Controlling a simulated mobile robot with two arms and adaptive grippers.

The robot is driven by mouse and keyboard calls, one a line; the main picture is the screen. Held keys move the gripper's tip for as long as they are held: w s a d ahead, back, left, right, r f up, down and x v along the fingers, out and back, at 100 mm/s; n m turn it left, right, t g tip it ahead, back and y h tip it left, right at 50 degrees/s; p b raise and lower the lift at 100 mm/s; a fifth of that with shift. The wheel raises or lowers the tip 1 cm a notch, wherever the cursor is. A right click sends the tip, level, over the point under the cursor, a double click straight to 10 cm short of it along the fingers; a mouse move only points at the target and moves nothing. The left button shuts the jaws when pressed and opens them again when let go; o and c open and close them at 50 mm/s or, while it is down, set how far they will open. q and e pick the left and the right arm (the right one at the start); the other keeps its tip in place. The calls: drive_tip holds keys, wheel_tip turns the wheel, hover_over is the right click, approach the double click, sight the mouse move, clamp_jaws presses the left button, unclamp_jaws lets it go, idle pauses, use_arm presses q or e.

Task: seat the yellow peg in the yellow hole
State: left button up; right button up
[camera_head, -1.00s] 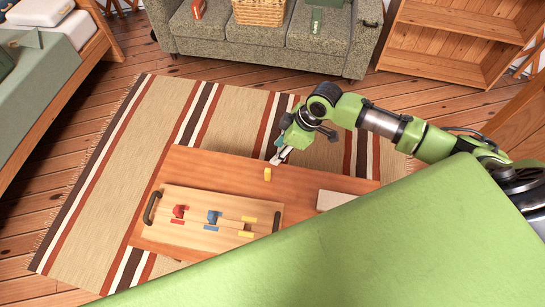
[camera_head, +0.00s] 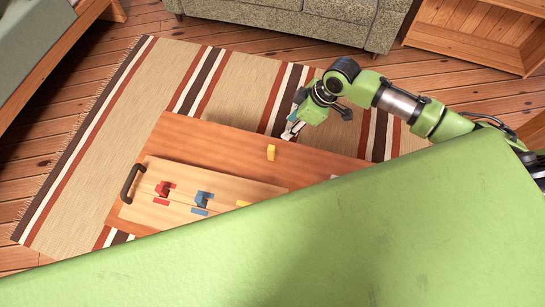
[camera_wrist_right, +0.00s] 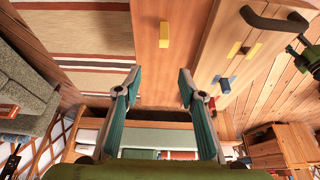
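The yellow peg (camera_head: 271,152) stands on the wooden table, beyond the peg board and apart from it; it also shows in the right wrist view (camera_wrist_right: 164,34). The pale peg board (camera_head: 172,215) lies on the table. The yellow hole (camera_wrist_right: 244,49) shows in the right wrist view between two yellow strips on the board; in the head view only a bit of yellow marking shows there. My right gripper (camera_head: 291,131) is just beyond the peg, above the table's far edge. In the wrist view its two fingers (camera_wrist_right: 158,85) are spread, with nothing between them.
A red peg (camera_head: 164,188) and a blue peg (camera_head: 203,198) stand in the board. A dark handle (camera_head: 132,183) rises at its left end. The table (camera_head: 215,145) is bare around the yellow peg. A sofa (camera_head: 300,20) and a shelf (camera_head: 475,35) stand beyond the rug.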

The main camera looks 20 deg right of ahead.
drive_tip(key=b, duration=0.3)
approach(274, 148)
drive_tip(key=x, duration=0.5)
drive_tip(key=shift+w+d+f, duration=0.1)
drive_tip(key=shift+w+f, duration=0.15)
drive_tip(key=shift+w, duration=0.15)
drive_tip(key=shift+s+x, duration=0.15)
drive_tip(key=shift+x, duration=1.15)
drive_tip(key=shift+s+x, duration=0.15)
drive_tip(key=shift+x, duration=1.15)
use_arm(q)
wheel_tip(274, 148, down, 5)
drive_tip(key=shift+s, duration=0.15)
use_arm(e)
drive_tip(key=shift+a, duration=0.2)
drive_tip(key=c, duration=1)
